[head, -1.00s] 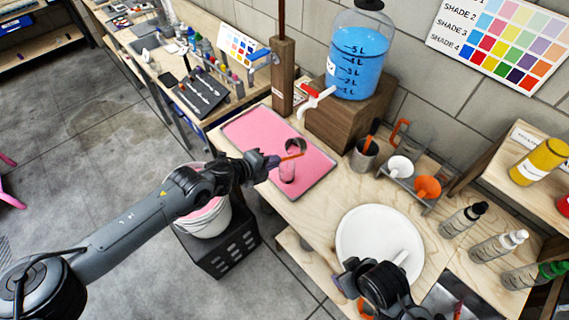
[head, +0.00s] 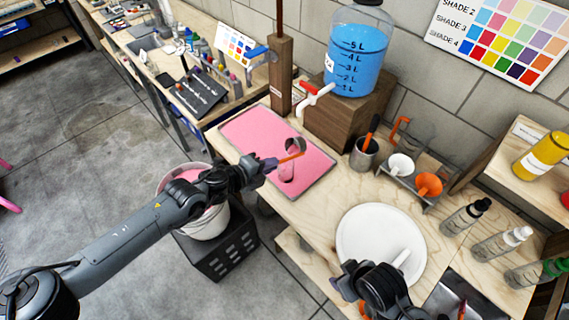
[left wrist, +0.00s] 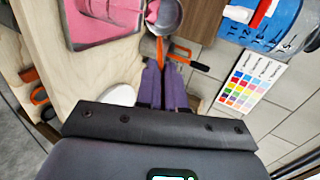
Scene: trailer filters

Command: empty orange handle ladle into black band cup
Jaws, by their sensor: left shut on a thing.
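My left gripper (head: 268,164) is shut on the orange handle of a ladle (head: 290,157), over the pink tray.
The pink tray (head: 255,130) lies on the wooden bench. Behind it stands a blue liquid dispenser (head: 358,60) on a wooden block. A grey cup (head: 363,158) holds an orange-handled tool. A rack holds white and orange funnels (head: 429,184). A white bucket (head: 207,222) stands below the bench's front.

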